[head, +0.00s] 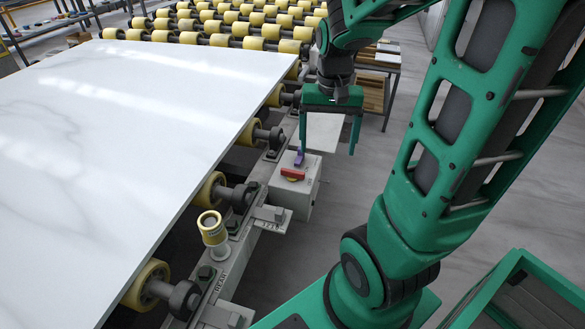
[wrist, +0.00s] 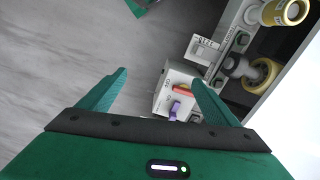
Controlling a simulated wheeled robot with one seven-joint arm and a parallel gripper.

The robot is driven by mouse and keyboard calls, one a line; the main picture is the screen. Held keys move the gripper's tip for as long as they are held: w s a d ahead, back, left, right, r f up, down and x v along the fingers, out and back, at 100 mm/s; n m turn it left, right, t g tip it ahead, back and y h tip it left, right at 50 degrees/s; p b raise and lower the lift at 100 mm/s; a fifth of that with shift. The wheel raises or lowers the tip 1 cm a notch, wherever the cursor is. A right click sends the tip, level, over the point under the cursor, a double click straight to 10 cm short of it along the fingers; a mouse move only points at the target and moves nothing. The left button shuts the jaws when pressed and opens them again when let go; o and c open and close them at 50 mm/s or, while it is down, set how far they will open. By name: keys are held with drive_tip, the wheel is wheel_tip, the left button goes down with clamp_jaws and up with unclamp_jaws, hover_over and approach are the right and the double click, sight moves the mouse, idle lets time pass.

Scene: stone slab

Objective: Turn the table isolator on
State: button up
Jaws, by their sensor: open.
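A pale grey control box (head: 304,199) is fixed to the side of the roller table. In the wrist view the red handle (wrist: 182,90) and the purple piece (wrist: 175,110) lie close to the right finger. I cannot tell which marked position the red handle points to. My gripper (head: 327,150) is open and empty, above and to the right of the box, fingers pointing down.
A large white stone slab (head: 130,110) lies on yellow rollers (head: 208,190) left of the box. A yellow-capped post (head: 212,228) stands on the frame nearer me. A shelf (head: 375,85) stands behind my gripper. Grey floor right of the box is clear.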

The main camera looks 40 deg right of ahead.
drive_tip(key=m, duration=0.2)
hover_over(292, 171)
wheel_tip(292, 171, down, 9)
wheel_tip(292, 171, down, 11)
drive_tip(key=shift+d+f, duration=0.1)
drive_tip(key=shift+f, duration=0.05)
drive_tip(key=shift+w, duration=0.1)
drive_tip(key=c, duration=1.1)
